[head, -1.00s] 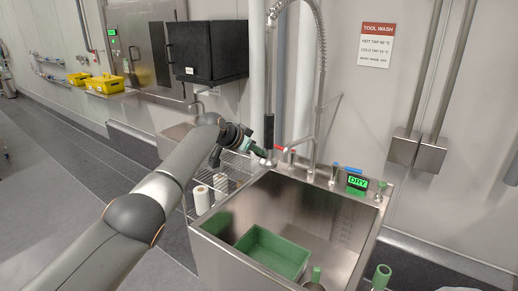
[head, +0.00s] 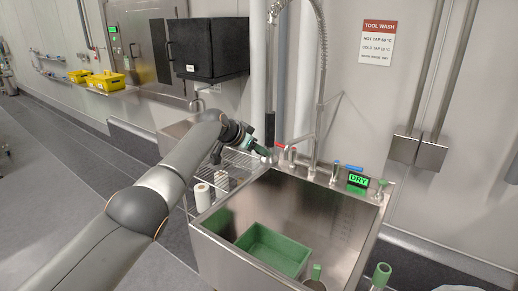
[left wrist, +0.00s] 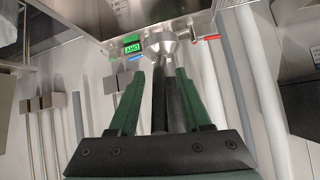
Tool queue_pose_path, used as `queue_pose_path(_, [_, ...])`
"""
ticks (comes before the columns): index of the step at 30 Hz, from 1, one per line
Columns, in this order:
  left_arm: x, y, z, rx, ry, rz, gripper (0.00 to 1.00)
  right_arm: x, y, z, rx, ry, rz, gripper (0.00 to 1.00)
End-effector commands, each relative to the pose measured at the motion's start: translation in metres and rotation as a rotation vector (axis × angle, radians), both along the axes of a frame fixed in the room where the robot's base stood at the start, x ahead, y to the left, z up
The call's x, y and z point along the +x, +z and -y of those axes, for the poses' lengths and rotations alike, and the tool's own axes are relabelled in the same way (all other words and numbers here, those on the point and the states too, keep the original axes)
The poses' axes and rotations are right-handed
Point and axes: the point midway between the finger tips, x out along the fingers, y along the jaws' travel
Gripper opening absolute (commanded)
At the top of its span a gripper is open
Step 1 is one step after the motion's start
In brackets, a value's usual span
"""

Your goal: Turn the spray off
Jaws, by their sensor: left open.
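The spray handle, black with a metal nozzle, hangs upright from its hose beside the tool wash sink, seen edge-on behind my gripper in the head view (head: 270,128). In the left wrist view its nozzle (left wrist: 160,44) and dark grip (left wrist: 167,98) lie between the two green fingers of my left gripper (left wrist: 163,85). In the head view my left gripper (head: 259,148) is at the handle's lower end. Its fingers are open, with gaps on both sides of the grip. No water shows. A green display (head: 358,180) reads DRY.
The steel sink (head: 340,215) holds a green bin (head: 272,250). Red (head: 281,147) and blue (head: 347,167) tap levers stand along its back edge. A wire rack with white rolls (head: 202,196) is below my left forearm. A black box (head: 207,48) hangs behind.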

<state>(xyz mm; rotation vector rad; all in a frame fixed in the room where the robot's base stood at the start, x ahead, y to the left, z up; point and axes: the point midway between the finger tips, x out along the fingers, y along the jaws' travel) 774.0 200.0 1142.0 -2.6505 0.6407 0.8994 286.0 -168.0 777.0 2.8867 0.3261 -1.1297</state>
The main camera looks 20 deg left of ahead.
Motion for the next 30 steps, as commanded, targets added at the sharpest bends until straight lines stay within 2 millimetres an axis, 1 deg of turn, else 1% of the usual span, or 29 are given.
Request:
queue_pose_path(8, [-0.001,0.003,-0.002,0.000,-0.001,0.004,0.48,0.000,-0.001,0.000,0.000,0.000,0.000,0.81])
queue_pose_path(14, [-0.007,0.009,-0.006,0.000,0.000,0.006,0.48,0.000,-0.004,0.000,0.000,0.000,0.000,0.81])
queue_pose_path(20, [-0.019,0.017,-0.010,0.004,0.000,0.005,0.48,0.000,-0.007,0.000,0.000,0.000,0.000,0.81])
queue_pose_path(26, [-0.036,0.031,-0.018,0.003,0.000,0.005,0.48,0.000,-0.013,0.000,0.000,0.000,0.000,0.81])
queue_pose_path(30, [-0.051,0.044,-0.025,0.002,0.002,0.005,0.48,0.000,-0.018,0.000,0.000,0.000,0.000,0.81])
